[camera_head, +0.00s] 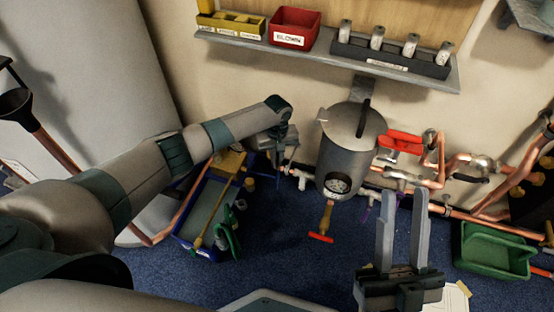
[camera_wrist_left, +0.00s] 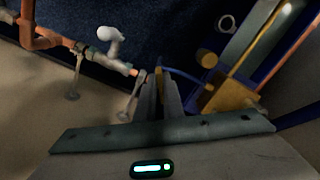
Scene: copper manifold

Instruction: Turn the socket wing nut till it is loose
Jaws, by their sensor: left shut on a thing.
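My left gripper (camera_head: 279,166) reaches down beside the left end of the copper pipe run. A copper pipe end (camera_wrist_left: 133,72) with a white fitting (camera_wrist_left: 110,42) lies just left of the fingertips; contact is unclear. My right gripper (camera_head: 404,192) is open and empty, pointing up at the lower right.
A grey tank (camera_head: 350,150) with a gauge stands right of my left gripper. A blue tray (camera_head: 188,240) with tools is at its lower left. A green bin (camera_head: 490,252) is at the right. A shelf (camera_head: 330,62) holds a red bin (camera_head: 294,25).

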